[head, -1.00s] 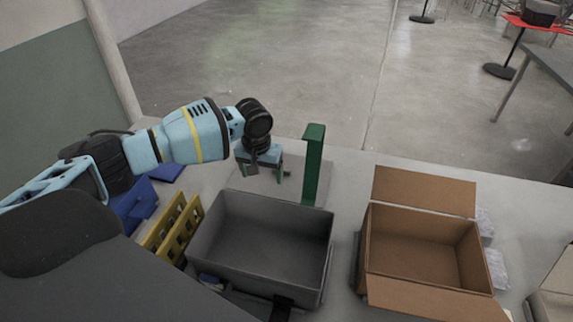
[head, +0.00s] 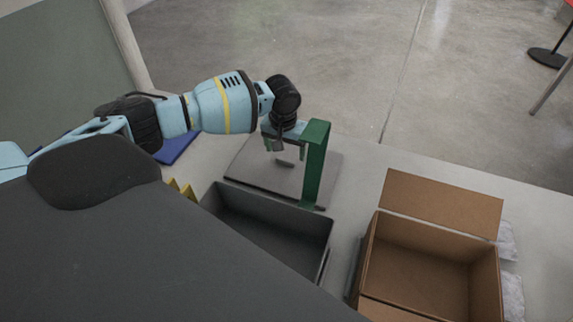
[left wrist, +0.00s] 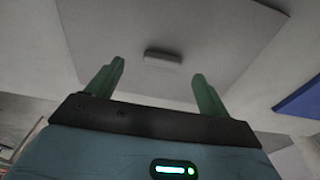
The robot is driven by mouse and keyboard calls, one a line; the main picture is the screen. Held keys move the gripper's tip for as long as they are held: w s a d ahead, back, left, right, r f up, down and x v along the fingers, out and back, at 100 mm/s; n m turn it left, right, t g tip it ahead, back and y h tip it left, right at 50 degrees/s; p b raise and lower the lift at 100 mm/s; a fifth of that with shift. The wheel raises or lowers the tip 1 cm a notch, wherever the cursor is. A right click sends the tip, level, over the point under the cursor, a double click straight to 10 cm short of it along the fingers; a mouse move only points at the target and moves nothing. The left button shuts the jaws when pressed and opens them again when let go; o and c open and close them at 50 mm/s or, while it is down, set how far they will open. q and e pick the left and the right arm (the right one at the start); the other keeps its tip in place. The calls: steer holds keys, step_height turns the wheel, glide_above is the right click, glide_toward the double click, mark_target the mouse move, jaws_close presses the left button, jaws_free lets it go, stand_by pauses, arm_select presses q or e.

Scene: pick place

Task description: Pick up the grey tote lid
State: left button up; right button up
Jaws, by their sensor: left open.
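The grey tote lid (head: 245,170) lies flat on the table behind the grey tote (head: 272,224). A small raised handle (head: 285,160) stands on its middle. My left gripper (head: 279,146) is above the lid, close to the handle, with its green fingers pointing down. In the left wrist view the fingers (left wrist: 158,70) are apart and empty. The lid's handle (left wrist: 162,57) shows beyond and between the fingertips, apart from them. The lid (left wrist: 215,40) fills much of that view. My right gripper is not in view.
An open cardboard box (head: 440,208) is at the right. A blue item (head: 178,148) and a mostly hidden yellow item (head: 182,190) lie at the left. Table surface shows between tote and box.

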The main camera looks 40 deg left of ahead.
mark_target(285, 160)
arm_select(q)
steer(key=shift+w+a+f+b, duration=0.1)
steer(key=shift+w+f, duration=0.05)
steer(key=shift+f, duration=0.7)
steer(key=shift+w+a+f+b, duration=0.15)
steer(key=shift+f, duration=0.65)
steer(key=shift+w+a+f+b, duration=0.1)
steer(key=shift+w+f, duration=0.05)
steer(key=shift+f, duration=0.7)
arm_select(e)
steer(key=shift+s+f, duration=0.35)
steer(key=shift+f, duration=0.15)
arm_select(q)
steer(key=shift+r, duration=0.1)
steer(key=shift+c, duration=0.9)
steer(key=c, duration=1)
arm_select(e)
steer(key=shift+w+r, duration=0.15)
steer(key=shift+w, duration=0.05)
